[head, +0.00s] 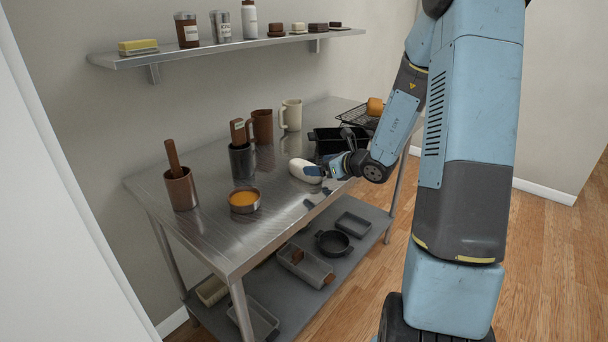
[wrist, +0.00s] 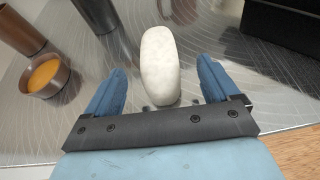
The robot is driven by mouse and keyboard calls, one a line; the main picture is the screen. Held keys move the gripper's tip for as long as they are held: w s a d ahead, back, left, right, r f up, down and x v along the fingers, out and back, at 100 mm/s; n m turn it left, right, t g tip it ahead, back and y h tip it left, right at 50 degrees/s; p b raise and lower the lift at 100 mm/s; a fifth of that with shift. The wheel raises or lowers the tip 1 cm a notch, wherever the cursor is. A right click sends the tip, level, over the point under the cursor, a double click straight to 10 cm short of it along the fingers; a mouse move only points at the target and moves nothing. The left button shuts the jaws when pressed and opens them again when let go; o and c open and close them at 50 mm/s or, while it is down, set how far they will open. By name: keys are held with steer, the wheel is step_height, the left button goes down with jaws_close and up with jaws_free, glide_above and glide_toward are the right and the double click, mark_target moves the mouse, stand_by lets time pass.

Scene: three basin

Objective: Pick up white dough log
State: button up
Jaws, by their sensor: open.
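The white dough log (head: 304,170) lies on the steel table near its front edge. In the wrist view the dough log (wrist: 160,66) lies lengthwise ahead, its near end between my two blue fingers. My gripper (head: 327,172) is at the log's right end in the head view. In the wrist view my gripper (wrist: 162,84) is open, with a finger on each side and a visible gap between each finger and the log. The log's right end is partly hidden by my gripper in the head view.
A black bin (head: 325,141) is close behind my gripper. A shelf (head: 240,44) hangs above.

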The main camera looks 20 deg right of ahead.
steer(key=shift+x, duration=2.7)
steer(key=shift+s+a+f, duration=0.1)
steer(key=shift+s, duration=0.05)
steer(key=shift+c, duration=0.3)
steer(key=c, duration=1.1)
